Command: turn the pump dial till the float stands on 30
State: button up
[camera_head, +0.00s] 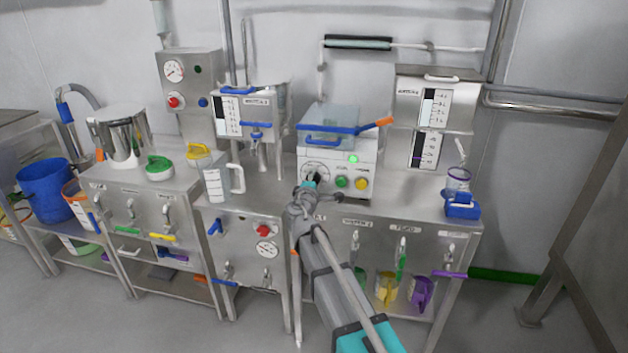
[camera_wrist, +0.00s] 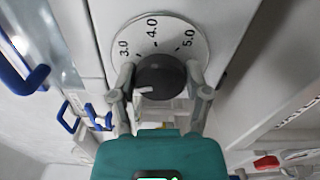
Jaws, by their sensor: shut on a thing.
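The black dial knob (camera_wrist: 160,77) sits on a round white scale plate (camera_wrist: 163,35) marked 3.0, 4.0 and 5.0. My gripper (camera_wrist: 159,74) is shut on the knob, with one finger on each side. A short pale mark shows on the knob's lower left. In the head view the dial plate (camera_head: 318,168) is on the front of a white machine, partly hidden by my gripper (camera_head: 311,184). To the right, a steel housing carries an upper scale panel (camera_head: 434,107) and a lower scale panel (camera_head: 424,150). A small purple mark shows on the lower one; its reading is too small to tell.
Green and yellow buttons (camera_head: 351,182) sit right of the dial. A blue-rimmed clear box (camera_head: 329,127) with an orange handle tops the machine. A clear jug (camera_head: 217,181) stands to the left. A blue-based cup (camera_head: 460,197) stands at the bench's right end.

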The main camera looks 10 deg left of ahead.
jog(key=m, duration=0.4)
jog(key=shift+m, duration=0.3)
jog(key=m, duration=0.3)
jog(key=shift+f+m, duration=0.1)
jog(key=shift+m, duration=0.3)
jog(key=m, duration=0.3)
jog(key=shift+a+m, duration=0.1)
jog(key=shift+m, duration=2.1)
jog(key=o, duration=1.1)
jog(key=shift+o, duration=0.2)
jog(key=shift+s, duration=0.1)
